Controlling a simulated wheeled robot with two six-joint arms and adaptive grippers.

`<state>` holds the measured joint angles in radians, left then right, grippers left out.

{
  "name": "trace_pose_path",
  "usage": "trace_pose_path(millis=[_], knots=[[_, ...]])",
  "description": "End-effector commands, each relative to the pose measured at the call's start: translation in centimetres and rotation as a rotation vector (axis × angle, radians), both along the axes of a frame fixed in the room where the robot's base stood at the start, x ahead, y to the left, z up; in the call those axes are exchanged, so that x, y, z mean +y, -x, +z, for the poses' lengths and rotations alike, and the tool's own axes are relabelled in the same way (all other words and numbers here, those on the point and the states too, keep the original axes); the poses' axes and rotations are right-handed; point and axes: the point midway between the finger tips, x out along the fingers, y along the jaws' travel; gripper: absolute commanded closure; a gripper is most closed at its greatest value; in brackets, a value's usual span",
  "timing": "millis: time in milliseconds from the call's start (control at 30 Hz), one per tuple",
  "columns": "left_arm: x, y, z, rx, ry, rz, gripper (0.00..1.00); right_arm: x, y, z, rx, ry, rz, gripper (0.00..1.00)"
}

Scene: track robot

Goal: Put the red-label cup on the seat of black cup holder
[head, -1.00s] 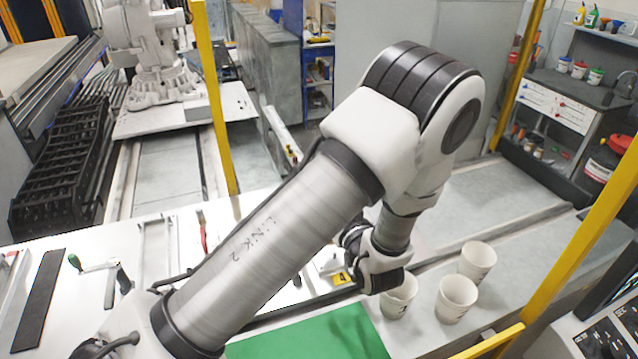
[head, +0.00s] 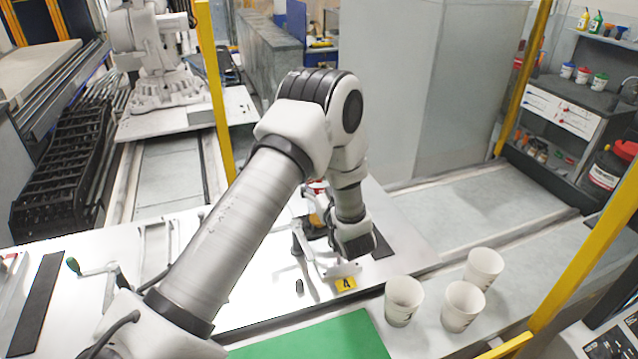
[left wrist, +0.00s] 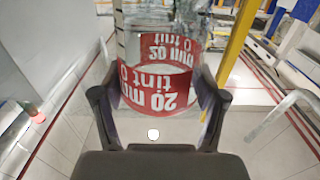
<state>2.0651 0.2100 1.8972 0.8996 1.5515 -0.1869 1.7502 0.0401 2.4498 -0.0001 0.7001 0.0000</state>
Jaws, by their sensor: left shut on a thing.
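In the left wrist view my left gripper (left wrist: 158,92) is shut around a clear cup with a red label (left wrist: 160,92), one dark finger on each side. The label's white print reads upside down there. More red label shows behind it; I cannot tell whether it is the cup's far side or another cup. In the head view my left wrist hangs over the white bench, and the gripper and held cup are largely hidden behind my arm. I cannot make out the black cup holder with certainty. My right gripper is not in view.
Three white cups, left (head: 403,300), front (head: 462,305) and back (head: 484,267), stand right of the arm. A hand crank (head: 92,268) is at left. Yellow posts (head: 214,90) rise nearby.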

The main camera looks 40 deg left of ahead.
Motion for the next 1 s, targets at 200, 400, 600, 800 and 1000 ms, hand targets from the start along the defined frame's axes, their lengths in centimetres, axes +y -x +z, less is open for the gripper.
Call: trace_pose_path(millis=[200,400,600,800,1000], knots=[[0.0,0.0,-0.1,0.0,0.0,0.0,0.03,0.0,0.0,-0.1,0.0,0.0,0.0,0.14],[0.0,0.0,-0.1,0.0,0.0,0.0,0.03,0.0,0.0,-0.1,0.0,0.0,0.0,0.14],[-1.0,0.3,-0.2,0.0,0.0,-0.004,0.03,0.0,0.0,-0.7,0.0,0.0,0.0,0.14],[-5.2,2.5,-0.5,0.001,-0.003,-0.008,0.03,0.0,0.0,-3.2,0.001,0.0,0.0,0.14],[-9.4,4.7,-0.2,0.0,-0.004,-0.006,0.03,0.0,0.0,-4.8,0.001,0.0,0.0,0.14]])
